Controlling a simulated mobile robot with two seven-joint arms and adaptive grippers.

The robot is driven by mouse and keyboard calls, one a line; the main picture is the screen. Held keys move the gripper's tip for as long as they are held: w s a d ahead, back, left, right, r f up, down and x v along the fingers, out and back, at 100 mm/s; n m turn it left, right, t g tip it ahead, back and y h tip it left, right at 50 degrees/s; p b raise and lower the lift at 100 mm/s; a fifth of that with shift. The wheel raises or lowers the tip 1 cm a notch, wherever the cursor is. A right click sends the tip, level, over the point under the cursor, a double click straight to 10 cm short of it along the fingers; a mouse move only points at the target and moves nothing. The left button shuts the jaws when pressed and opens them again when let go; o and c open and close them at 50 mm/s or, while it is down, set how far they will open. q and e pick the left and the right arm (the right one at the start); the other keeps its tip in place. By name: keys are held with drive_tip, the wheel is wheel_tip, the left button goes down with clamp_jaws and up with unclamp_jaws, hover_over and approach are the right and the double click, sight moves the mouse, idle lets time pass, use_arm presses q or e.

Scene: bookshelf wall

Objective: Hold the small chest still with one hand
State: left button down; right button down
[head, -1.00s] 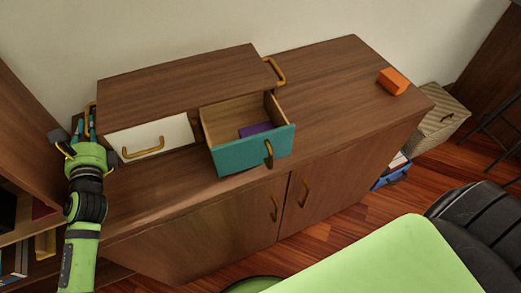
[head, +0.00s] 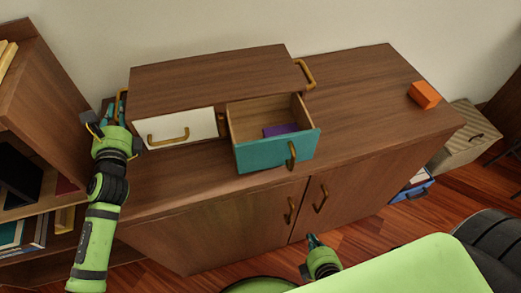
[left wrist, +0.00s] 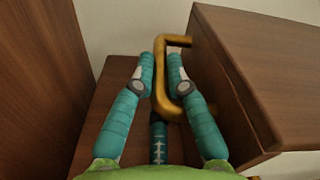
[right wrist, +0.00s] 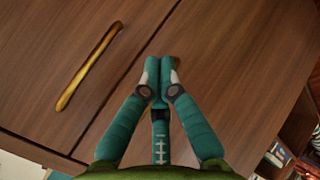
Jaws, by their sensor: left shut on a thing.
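The small wooden chest (head: 210,75) stands on top of a cabinet, with a white drawer (head: 200,126) shut and a teal drawer (head: 265,155) pulled open. A brass handle (left wrist: 176,108) is on the chest's left side. My left gripper (head: 105,118) is at that handle; in the left wrist view its fingers (left wrist: 162,65) are closed around the handle. My right gripper (head: 312,239) is low in front of the cabinet doors, away from the chest. In the right wrist view its fingertips (right wrist: 166,66) are together, with nothing between them.
A purple thing (head: 281,131) lies in the open drawer. An orange block (head: 424,95) lies on the cabinet top (head: 375,90), which is otherwise clear right of the chest. A bookshelf (head: 50,110) stands close on the left. A striped box (head: 462,135) is at the right.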

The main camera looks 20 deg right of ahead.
drive_tip(key=w+a+r+n+t, duration=0.2)
drive_tip(key=r+t, duration=0.2)
drive_tip(key=r, duration=1)
drive_tip(key=w+a+r+n+t, duration=0.15)
drive_tip(key=r+t, duration=0.25)
drive_tip(key=r, duration=1)
approach(284, 130)
drive_tip(key=shift+w+d+r+y, duration=0.15)
drive_tip(key=shift+w+r+y, duration=0.25)
drive_tip(key=shift+w+r, duration=0.15)
drive_tip(key=shift+w+d, duration=0.15)
drive_tip(key=shift+w, duration=2.15)
drive_tip(key=shift+w+d, duration=0.15)
drive_tip(key=shift+w, duration=2.2)
drive_tip(key=shift+s+a, duration=0.1)
drive_tip(key=shift+s, duration=0.5)
drive_tip(key=shift+s+a, duration=0.1)
drive_tip(key=shift+s, duration=1.85)
drive_tip(key=shift+s, duration=0.1)
drive_tip(key=s, duration=1.2)
drive_tip(key=shift+a, duration=0.4)
